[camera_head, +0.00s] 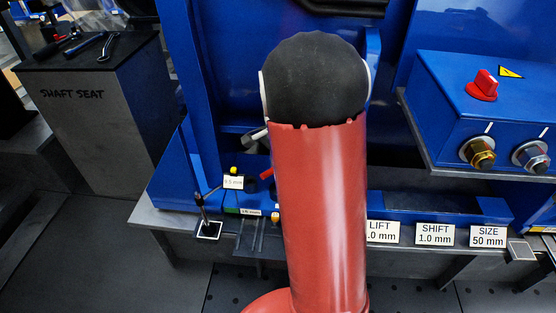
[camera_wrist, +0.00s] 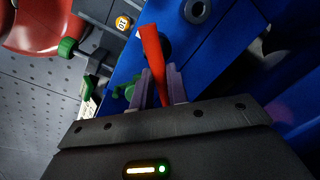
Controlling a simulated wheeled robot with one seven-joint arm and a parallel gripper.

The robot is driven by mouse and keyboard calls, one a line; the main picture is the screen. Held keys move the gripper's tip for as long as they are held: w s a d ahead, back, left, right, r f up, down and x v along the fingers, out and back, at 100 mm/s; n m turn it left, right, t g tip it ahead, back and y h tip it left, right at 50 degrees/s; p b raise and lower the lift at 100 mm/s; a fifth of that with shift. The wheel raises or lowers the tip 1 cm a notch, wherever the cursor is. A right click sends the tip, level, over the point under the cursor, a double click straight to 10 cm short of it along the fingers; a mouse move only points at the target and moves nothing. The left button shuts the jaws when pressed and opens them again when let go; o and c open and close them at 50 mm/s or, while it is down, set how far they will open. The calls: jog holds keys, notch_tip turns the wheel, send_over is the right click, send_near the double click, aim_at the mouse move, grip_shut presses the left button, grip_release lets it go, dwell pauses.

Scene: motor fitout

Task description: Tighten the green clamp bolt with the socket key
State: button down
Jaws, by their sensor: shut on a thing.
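My gripper (camera_wrist: 160,74) is shut on a red bar (camera_wrist: 152,45), which looks like the socket key's handle. The bar stands up between the two purple-grey fingers in the wrist view, and its working end cannot be made out. A small red piece also shows beside my arm in the head view (camera_head: 266,174). A green knob-like bolt head (camera_wrist: 67,47) is at the upper left of the wrist view, apart from the fingers. Another green part (camera_wrist: 129,91) lies just left of the fingers, partly hidden. I cannot tell which is the clamp bolt. My arm hides the gripper in the head view.
A blue machine frame (camera_head: 222,70) stands behind my arm. A blue control box (camera_head: 440,100) with a red knob (camera_head: 482,85) is at the right. A thin dark tool (camera_head: 202,208) stands upright at the bench edge. A grey cabinet (camera_head: 105,125) bears tools at the left.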

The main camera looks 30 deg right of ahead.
jog(key=shift+r, duration=0.1)
jog(key=shift+r+m+p, duration=0.1)
jog(key=shift+m+p, duration=0.9)
jog(key=shift+m, duration=0.4)
jog(key=shift+m+p, duration=0.3)
jog(key=shift+p, duration=0.15)
jog(key=shift+w+m+p, duration=0.1)
jog(key=shift+m+p, duration=0.6)
jog(key=shift+m, duration=0.4)
